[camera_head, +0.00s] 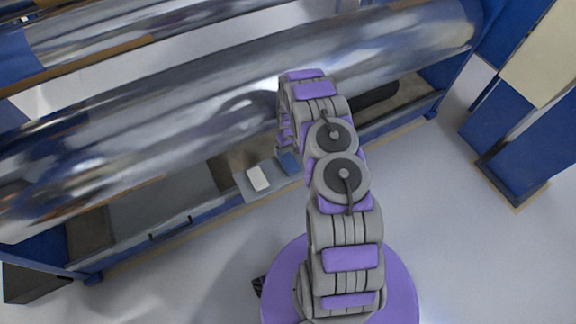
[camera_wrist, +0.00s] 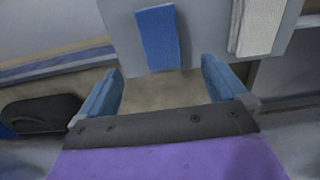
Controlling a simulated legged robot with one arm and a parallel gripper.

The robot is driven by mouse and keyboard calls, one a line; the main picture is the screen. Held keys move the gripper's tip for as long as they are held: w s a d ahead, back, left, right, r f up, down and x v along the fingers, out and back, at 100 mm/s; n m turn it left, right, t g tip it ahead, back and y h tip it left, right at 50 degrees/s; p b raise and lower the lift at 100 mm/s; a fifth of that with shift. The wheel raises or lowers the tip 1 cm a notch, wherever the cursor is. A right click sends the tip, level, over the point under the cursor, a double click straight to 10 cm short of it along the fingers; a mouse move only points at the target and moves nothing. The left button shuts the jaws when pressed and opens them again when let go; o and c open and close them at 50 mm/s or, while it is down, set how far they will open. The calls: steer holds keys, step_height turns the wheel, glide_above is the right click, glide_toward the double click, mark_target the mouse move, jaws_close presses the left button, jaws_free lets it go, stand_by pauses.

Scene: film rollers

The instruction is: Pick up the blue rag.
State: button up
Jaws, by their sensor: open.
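The blue rag (camera_wrist: 158,38) lies flat on a light grey tray (camera_wrist: 202,45) in the wrist view, ahead of my gripper and near the line between its fingers. In the head view a small part of the rag (camera_head: 288,163) shows beside my arm; the rest is hidden behind the arm. My gripper (camera_wrist: 160,82) is open and empty, with its two blue fingers spread apart. The rag lies beyond the fingertips, not clearly between them. I cannot tell the height of the fingers above it.
A white cloth (camera_wrist: 257,26) lies on the same tray, right of the rag; it also shows in the head view (camera_head: 258,178). Large shiny rollers (camera_head: 200,110) run across above the tray. A blue frame stands at right (camera_head: 515,150). The grey floor (camera_head: 190,285) in front is clear.

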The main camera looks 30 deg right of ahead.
mark_target(291, 161)
steer(key=f, duration=0.1)
steer(key=d+f, duration=0.1)
steer(key=f, duration=0.1)
steer(key=f+b, duration=0.1)
steer(key=f, duration=0.1)
steer(key=shift+d, duration=0.4)
steer(key=shift+s+a+f, duration=0.1)
steer(key=shift+a+f, duration=0.2)
steer(key=shift+a, duration=0.2)
steer(key=f+b, duration=0.1)
steer(key=f, duration=0.1)
steer(key=a+f+b, duration=0.1)
steer(key=f, duration=0.1)
steer(key=shift+s+a+f, duration=0.1)
steer(key=shift+s+f, duration=0.05)
steer(key=shift+d+f, duration=0.25)
steer(key=shift+d, duration=0.4)
steer(key=shift+a+r, duration=0.15)
steer(key=shift+a, duration=0.5)
steer(key=c, duration=0.6)
steer(key=shift+d, duration=0.1)
steer(key=shift+c, duration=1.3)
steer(key=shift+d, duration=0.35)
steer(key=shift+c, duration=0.9)
